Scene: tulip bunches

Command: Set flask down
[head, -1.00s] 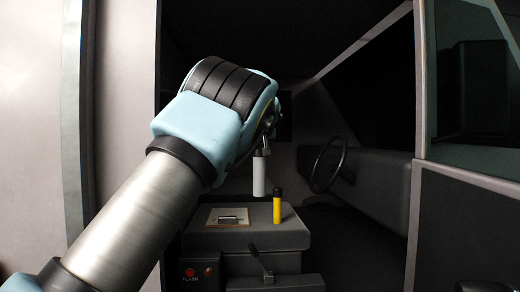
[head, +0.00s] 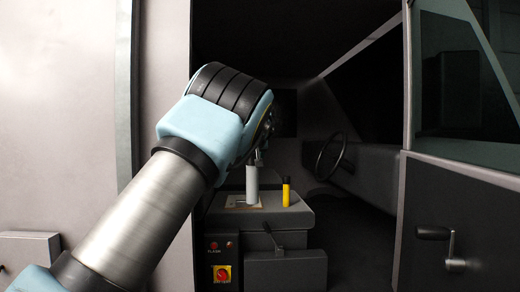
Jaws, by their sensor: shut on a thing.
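The flask, a pale grey upright cylinder (head: 252,186), is inside the vehicle cab, over a dark console box (head: 285,217). Its lower end overlaps a light board (head: 233,203) on the box top; I cannot tell whether it touches. My gripper (head: 257,160) is at the flask's upper end and is shut on it. My arm's wrist hides much of the gripper, and the fingers are small and dark.
A yellow cylinder with a black top (head: 286,193) stands right of the flask. A lever (head: 268,238) and a yellow panel with a red knob (head: 222,274) are on the box front. A steering wheel (head: 331,156) is behind right; an open door (head: 462,210) stands right.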

